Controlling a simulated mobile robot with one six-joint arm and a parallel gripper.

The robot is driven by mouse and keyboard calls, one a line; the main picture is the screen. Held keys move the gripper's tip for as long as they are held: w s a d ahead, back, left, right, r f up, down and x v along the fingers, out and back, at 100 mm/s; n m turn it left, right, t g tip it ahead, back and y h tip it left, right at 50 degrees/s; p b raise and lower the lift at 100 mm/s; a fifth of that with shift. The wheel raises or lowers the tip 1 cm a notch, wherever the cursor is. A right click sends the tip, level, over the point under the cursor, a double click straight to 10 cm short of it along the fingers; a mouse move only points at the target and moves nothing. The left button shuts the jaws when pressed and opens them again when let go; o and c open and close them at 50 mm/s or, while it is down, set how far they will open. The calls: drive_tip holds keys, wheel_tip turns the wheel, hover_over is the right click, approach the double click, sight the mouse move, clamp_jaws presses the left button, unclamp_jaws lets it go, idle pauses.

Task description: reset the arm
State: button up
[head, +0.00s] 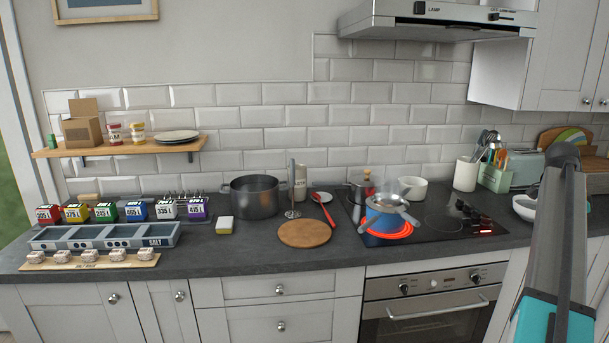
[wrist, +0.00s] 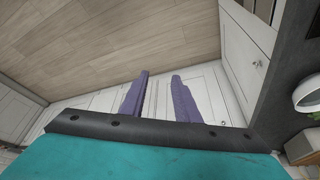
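My gripper (wrist: 160,76) shows in the wrist view as two purple fingers held apart, with nothing between them. Past the fingers are white cabinet fronts and a wood floor. In the head view, a grey and teal part of my arm rises at the right edge, in front of the worktop's right end; the fingers cannot be made out there.
The hob (head: 447,222) has a glowing ring under a blue pot (head: 380,222). A dark pot (head: 254,198), round board (head: 304,234) and salt tray (head: 105,237) stand on the worktop. A shelf (head: 110,149) hangs left; a hood (head: 440,22) hangs above the hob.

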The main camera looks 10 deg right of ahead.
drive_tip(key=w+a+f+n, duration=0.1)
drive_tip(key=w+a+f, duration=0.25)
drive_tip(key=f, duration=0.25)
drive_tip(key=w+a+f+n+g+y, duration=0.1)
drive_tip(key=w+a+f, duration=0.2)
drive_tip(key=a+f, duration=0.25)
drive_tip(key=w+a+f+n, duration=0.1)
drive_tip(key=w+a+f, duration=0.25)
drive_tip(key=f, duration=0.35)
drive_tip(key=s+a+f+n+g+y, duration=0.15)
drive_tip(key=a+f+n, duration=0.25)
drive_tip(key=a+f, duration=1.85)
drive_tip(key=s+a+f+n+g, duration=0.1)
drive_tip(key=s+a+f+n, duration=0.2)
drive_tip(key=s+a+f, duration=0.5)
drive_tip(key=s+a+f+n+g, duration=0.1)
drive_tip(key=s+a+f+n, duration=0.2)
drive_tip(key=s+a+f, duration=0.65)
drive_tip(key=s+a+f+n, duration=0.4)
drive_tip(key=s+a+n, duration=0.1)
drive_tip(key=s, duration=0.3)
drive_tip(key=s+a+f+n+t+y, duration=0.1)
drive_tip(key=s+a+f+n, duration=0.3)
drive_tip(key=s, duration=0.4)
drive_tip(key=shift+a+f+n, duration=0.3)
drive_tip(key=shift+a+n, duration=0.2)
drive_tip(key=shift+n, duration=0.6)
